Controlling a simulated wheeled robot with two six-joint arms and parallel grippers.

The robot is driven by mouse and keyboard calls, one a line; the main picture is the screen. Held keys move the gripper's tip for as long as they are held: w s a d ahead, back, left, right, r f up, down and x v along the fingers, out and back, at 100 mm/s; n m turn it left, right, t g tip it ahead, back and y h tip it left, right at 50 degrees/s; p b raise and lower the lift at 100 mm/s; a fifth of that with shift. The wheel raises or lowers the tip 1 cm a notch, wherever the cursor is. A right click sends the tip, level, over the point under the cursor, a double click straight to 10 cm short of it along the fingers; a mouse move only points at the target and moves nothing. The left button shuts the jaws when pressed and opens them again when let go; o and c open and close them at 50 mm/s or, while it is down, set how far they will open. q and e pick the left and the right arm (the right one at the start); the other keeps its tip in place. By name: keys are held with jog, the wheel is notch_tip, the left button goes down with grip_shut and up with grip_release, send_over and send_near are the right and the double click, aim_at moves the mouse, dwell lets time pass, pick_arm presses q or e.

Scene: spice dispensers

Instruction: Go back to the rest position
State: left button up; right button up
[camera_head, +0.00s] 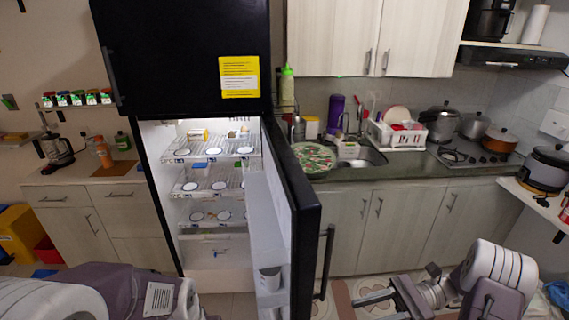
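Several spice dispensers (77,99) with green, red and dark labels stand in a row on the wall at the far left, above the counter. No gripper is near them. My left arm comes in at the bottom left, folded low, and its gripper is out of view. My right arm is at the bottom right. Its gripper (374,298) points left above the floor, apart from any object, and the picture is too small to tell its opening.
The black fridge (182,60) has its lower door (290,190) swung open toward me, showing lit shelves with white discs. A counter (420,168) with sink, dish rack (395,133) and pots runs right. A yellow bin (20,232) stands at left.

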jog(key=a+r+n+g+h, duration=0.3)
jog(key=a+r+n, duration=0.1)
jog(key=a, duration=0.2)
jog(key=s+a+f+n+h, duration=0.3)
jog(key=s+f+n+h, duration=0.15)
jog(key=s+h, duration=0.5)
jog(key=w+d+f+n+t+h, duration=0.4)
jog(key=w+d+f+n+t, duration=0.2)
jog(key=d+f+t, duration=0.1)
jog(key=shift+d+t, duration=0.4)
